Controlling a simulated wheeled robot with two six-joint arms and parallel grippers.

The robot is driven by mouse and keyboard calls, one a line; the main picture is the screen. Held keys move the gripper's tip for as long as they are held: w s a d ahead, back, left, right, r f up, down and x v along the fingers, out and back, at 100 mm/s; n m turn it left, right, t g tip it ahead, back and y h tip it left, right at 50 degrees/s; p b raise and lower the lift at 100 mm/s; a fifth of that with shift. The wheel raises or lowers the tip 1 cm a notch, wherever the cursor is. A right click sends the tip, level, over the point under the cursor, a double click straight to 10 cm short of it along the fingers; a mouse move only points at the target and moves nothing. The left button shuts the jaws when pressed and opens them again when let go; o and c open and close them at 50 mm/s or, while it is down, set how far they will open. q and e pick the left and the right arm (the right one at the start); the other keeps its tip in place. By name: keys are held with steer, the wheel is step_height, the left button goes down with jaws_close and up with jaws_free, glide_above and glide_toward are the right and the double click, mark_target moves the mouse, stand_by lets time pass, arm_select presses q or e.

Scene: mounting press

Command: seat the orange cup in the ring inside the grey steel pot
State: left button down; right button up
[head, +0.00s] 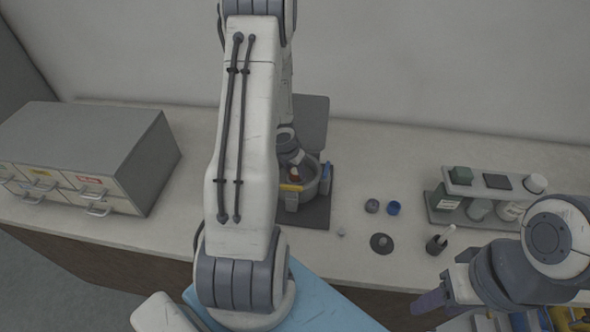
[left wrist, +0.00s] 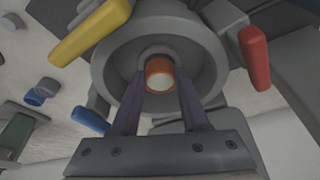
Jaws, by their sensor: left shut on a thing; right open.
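The grey steel pot (head: 313,184) stands on a dark base at the table's middle, partly hidden by my left arm. It fills the upper middle of the left wrist view (left wrist: 207,55). The orange cup (left wrist: 152,66), with a pale inside, is between the fingertips of my left gripper (left wrist: 160,82), which is shut on it. The cup shows over the pot's inside; its exact height and whether it touches the ring cannot be told. A rounded grey edge shows just behind the cup. My right gripper (head: 437,303) is open and empty near the table's front right.
The pot has yellow (left wrist: 103,18), red (left wrist: 254,57) and blue (left wrist: 90,121) handles around it. A rack with bottles (head: 490,184), small blue (head: 393,208) and grey (head: 372,206) caps and a dark holder (head: 435,245) stand right. A drawer cabinet (head: 105,150) stands left.

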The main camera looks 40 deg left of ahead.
arm_select(q)
steer(key=shift+f, duration=0.5)
stand_by(1.2)
steer(key=shift+c, duration=1.6)
jaws_free()
steer(key=shift+b, duration=0.3)
steer(key=c, duration=0.3)
steer(key=shift+s, duration=0.1)
steer(key=shift+r+p, duration=3.55)
steer(key=shift+p, duration=0.35)
